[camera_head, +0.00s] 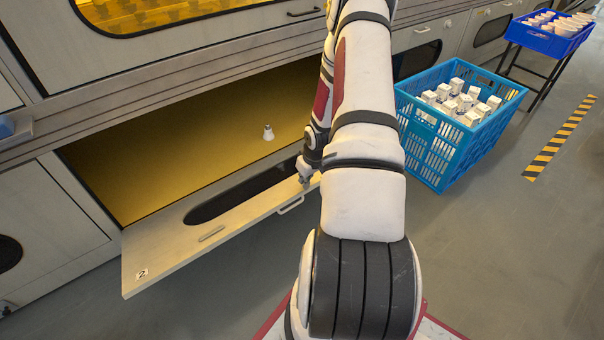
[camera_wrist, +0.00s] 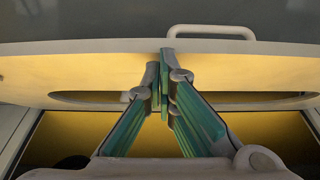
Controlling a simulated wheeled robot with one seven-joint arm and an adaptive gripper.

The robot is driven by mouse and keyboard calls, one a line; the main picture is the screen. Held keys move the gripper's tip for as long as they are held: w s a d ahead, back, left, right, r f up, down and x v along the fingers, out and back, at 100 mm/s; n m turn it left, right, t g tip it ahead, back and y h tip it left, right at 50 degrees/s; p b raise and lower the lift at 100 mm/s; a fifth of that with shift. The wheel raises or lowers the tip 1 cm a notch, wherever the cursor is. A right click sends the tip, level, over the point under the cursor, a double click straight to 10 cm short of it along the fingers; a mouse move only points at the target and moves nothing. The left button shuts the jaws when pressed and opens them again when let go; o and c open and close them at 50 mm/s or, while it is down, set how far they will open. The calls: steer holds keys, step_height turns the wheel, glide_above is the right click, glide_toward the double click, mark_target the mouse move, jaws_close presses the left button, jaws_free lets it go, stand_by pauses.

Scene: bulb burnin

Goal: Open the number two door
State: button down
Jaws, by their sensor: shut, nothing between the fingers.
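The number two door (camera_head: 160,246) is hinged down and lies open, sloping out from the lit yellow compartment (camera_head: 150,165). Its "2" label (camera_head: 141,274) is at the near left corner. A handle (camera_head: 291,205) is on its outer edge, and it also shows in the wrist view (camera_wrist: 211,32). My gripper (camera_head: 305,182) is at the door's right part, close to its edge. In the wrist view my gripper (camera_wrist: 163,56) has its fingertips together, empty, at the door panel's edge (camera_wrist: 80,47). I cannot tell whether they touch it. My arm hides part of the door's right side.
A white bulb (camera_head: 268,132) stands inside the compartment. A blue crate (camera_head: 440,150) of white boxes stands on the floor to the right. A blue tray (camera_head: 540,40) of cups is on a stand farther back. Floor in front of the door is clear.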

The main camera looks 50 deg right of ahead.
steer(key=s+a+f+b, duration=0.1)
steer(key=s+f+b, duration=0.2)
steer(key=f, duration=0.4)
steer(key=shift+s, duration=0.3)
